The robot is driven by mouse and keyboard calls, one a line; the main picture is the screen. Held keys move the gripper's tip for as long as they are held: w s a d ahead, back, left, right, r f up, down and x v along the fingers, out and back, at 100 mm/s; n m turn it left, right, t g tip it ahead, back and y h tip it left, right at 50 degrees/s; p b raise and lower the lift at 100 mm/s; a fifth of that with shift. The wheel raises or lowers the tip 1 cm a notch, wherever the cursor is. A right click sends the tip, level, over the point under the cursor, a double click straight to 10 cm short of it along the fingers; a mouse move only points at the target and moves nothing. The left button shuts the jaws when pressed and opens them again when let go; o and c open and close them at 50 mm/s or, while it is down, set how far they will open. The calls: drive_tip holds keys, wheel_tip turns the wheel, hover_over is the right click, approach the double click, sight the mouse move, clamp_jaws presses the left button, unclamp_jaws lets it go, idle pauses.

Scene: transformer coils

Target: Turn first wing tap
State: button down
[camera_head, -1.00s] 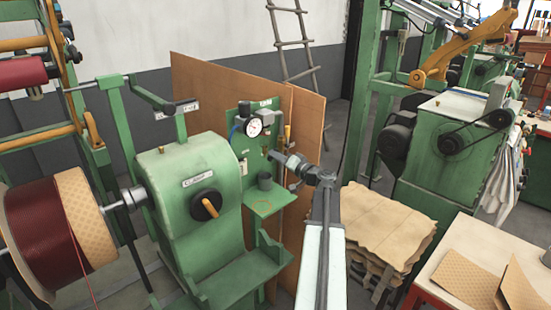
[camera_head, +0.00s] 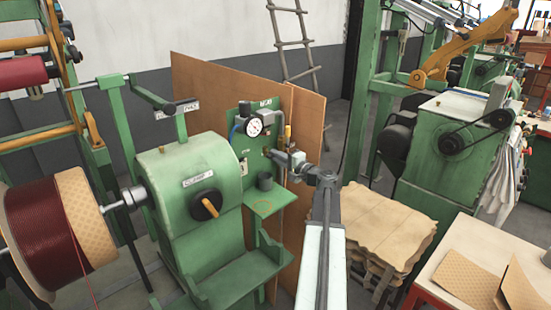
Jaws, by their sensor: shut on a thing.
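A green panel (camera_head: 245,160) stands upright behind the green winding machine, with a round white gauge (camera_head: 254,127) near its top. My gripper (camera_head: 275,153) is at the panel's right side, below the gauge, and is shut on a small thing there. The wing tap cannot be made out clearly; the jaws cover that spot and the thing held is too small to tell apart. A brass-coloured fitting (camera_head: 288,132) shows just above my gripper.
The green winding machine (camera_head: 185,170) with a black and orange knob (camera_head: 206,206) stands left of my arm. Brown boards (camera_head: 305,115) stand behind the panel. A stack of tan sheets (camera_head: 390,230) lies to the right. A ladder (camera_head: 290,42) leans on the back wall.

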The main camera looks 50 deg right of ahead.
drive_tip(key=shift+r, duration=0.1)
idle(0.3)
drive_tip(key=c, duration=1.5)
unclamp_jaws()
drive_tip(key=shift+w, duration=0.1)
drive_tip(key=shift+o, duration=0.2)
drive_tip(key=s, duration=0.8)
drive_tip(key=shift+a, duration=0.3)
